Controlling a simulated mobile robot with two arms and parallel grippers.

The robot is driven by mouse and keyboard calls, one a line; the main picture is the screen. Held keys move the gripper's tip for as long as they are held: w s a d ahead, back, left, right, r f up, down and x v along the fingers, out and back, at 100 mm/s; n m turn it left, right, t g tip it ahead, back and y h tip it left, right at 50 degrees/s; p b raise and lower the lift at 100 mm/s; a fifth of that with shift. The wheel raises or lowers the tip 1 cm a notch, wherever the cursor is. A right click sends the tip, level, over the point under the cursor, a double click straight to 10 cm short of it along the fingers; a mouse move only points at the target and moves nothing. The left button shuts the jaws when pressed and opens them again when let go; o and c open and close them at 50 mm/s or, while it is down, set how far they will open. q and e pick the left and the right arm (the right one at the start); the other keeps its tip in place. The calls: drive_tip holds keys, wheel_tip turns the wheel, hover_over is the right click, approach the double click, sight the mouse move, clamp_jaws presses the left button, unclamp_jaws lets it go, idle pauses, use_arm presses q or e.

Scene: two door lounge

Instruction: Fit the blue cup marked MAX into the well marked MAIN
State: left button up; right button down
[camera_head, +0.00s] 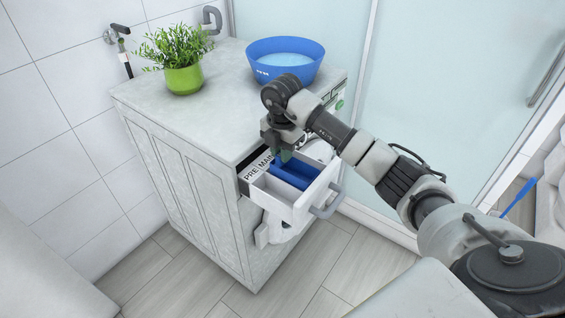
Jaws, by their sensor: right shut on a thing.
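A white drawer (273,203) is pulled out from the front of the grey cabinet-like machine. The words PRE and MAIN (265,161) show along its back edge. Blue pieces (293,173) lie low inside the drawer, at the MAIN side. My right gripper (286,153) points down at the drawer's back and is shut on the upper end of the blue cup. I cannot read MAX on it, and the gripper partly hides it. I cannot tell whether the cup is fully seated in the well. My left gripper is not in view.
A blue basin (285,47) and a green potted plant (183,79) stand on the machine's top (210,112). The drawer's grey handle (328,203) sticks out at the front. A glass wall (440,100) stands close on the right. Floor (320,270) shows clear below.

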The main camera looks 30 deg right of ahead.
sight(295, 170)
wheel_tip(295, 170, down, 3)
drive_tip(key=shift+f, duration=0.4)
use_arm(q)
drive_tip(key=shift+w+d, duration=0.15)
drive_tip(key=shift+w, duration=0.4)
use_arm(e)
drive_tip(key=shift+f, duration=0.15)
drive_tip(key=c, duration=1.3)
unclamp_jaws()
drive_tip(key=shift+c, duration=0.2)
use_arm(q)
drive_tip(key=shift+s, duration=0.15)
